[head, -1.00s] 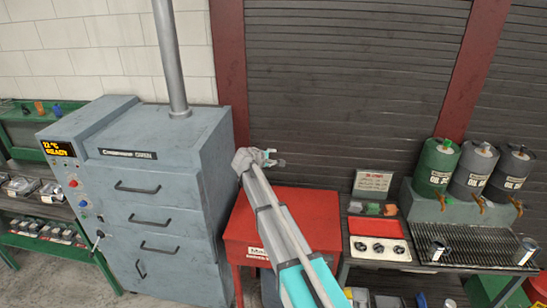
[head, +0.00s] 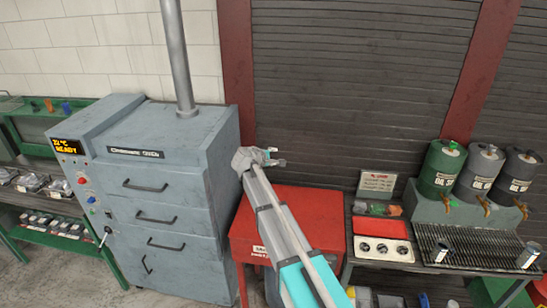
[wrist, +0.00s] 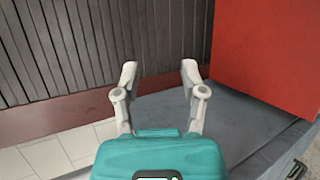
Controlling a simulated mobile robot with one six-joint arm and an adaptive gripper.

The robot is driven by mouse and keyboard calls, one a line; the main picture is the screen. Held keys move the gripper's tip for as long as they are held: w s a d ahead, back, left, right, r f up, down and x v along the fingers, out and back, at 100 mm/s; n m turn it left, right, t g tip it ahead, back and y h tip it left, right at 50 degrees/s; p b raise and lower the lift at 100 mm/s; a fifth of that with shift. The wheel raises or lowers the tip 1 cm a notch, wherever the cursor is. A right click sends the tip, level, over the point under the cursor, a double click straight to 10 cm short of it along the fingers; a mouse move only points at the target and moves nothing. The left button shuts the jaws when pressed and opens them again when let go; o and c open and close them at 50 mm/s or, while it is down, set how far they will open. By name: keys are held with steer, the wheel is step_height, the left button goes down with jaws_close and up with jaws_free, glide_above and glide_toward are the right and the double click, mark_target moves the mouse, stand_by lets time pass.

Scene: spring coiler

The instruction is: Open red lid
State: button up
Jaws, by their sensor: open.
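The red lid (head: 318,212) is the top of a red box-like unit between the oven and the metal workbench in the head view. It appears closed, and my arm crosses in front of it. My gripper (head: 277,158) is raised near the lid's far left edge, in front of the dark shutter. In the wrist view my gripper (wrist: 160,70) has its two fingers spread apart with nothing between them. A red upright surface (wrist: 268,50) shows at the right of the wrist view; I cannot tell whether it belongs to the lid unit.
A blue-grey oven (head: 160,170) with several drawers stands close on the left. On the right, a bench holds a red-and-white panel (head: 382,247) and oil drums (head: 440,168) above a grate. A dark ribbed shutter (head: 350,90) closes off the back.

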stand_by(0.3)
steer(key=s+d+f+m+g+y+b, duration=0.1)
steer(key=s+d+f+m+g+b, duration=0.2)
steer(key=s+d+f+b, duration=0.4)
steer(key=s+d+f+m+g+y+b, duration=0.2)
steer(key=s+f+m+b, duration=0.15)
steer(key=s+f, duration=0.65)
steer(key=s+d+f+m+g+y+b, duration=0.1)
steer(key=s+d+f+m+g+b, duration=0.2)
steer(key=s+d+f+b, duration=0.4)
steer(key=s+a+f+m+g+y+b, duration=0.2)
steer(key=s+f+b, duration=0.4)
steer(key=s+f, duration=0.4)
steer(key=s+m+y, duration=0.1)
steer(key=s, duration=0.2)
steer(key=shift+s+f+g+y, duration=0.15)
steer(key=shift+s+g+y, duration=0.05)
steer(key=shift+g+y, duration=0.1)
steer(key=shift+m, duration=0.25)
steer(key=shift+c, duration=0.2)
